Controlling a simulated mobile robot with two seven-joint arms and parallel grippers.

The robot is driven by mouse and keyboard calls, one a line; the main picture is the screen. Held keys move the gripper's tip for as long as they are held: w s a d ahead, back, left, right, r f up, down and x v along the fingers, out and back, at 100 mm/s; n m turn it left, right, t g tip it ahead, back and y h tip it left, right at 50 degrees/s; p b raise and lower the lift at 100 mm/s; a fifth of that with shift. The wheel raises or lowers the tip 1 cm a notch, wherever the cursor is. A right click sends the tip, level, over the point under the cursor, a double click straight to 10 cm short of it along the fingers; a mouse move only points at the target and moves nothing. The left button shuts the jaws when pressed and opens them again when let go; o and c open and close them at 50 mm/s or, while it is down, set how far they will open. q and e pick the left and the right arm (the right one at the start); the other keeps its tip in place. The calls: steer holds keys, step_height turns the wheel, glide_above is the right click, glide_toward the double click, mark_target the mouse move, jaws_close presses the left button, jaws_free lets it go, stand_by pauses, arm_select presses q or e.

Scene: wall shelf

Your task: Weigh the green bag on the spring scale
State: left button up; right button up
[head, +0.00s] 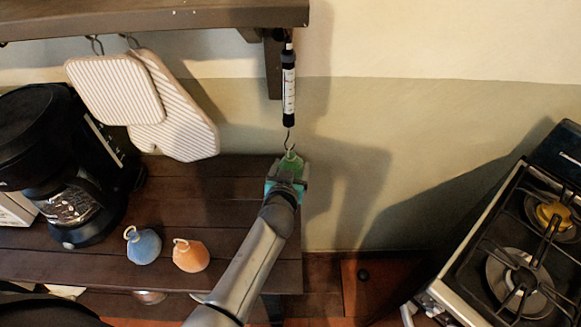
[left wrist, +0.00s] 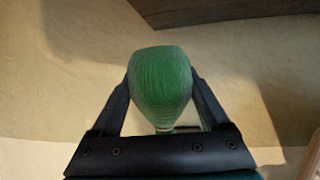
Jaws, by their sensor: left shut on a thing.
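The spring scale (head: 289,85) hangs upright from the shelf bracket, a clear tube with black ends and a hook (head: 289,140) at the bottom. My left gripper (head: 287,173) is shut on the green bag (head: 291,161) just below that hook. The bag's top is right at the hook's lower end; I cannot tell whether its loop is on the hook. In the left wrist view the green bag (left wrist: 160,82) sits between both fingers of the left gripper (left wrist: 160,95). My right gripper is not in view.
A blue bag (head: 144,247) and an orange bag (head: 190,256) stand on the wooden counter (head: 215,185). A coffee maker (head: 45,150) is at the left. Striped pot holders (head: 180,125) hang from the shelf (head: 150,20). A gas stove (head: 510,260) is at the right.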

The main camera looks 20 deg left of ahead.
arm_select(q)
steer(key=shift+d+r, duration=0.15)
steer(key=shift+r, duration=0.05)
steer(key=shift+r+p, duration=0.45)
stand_by(0.6)
steer(key=shift+r+p, duration=0.5)
stand_by(0.3)
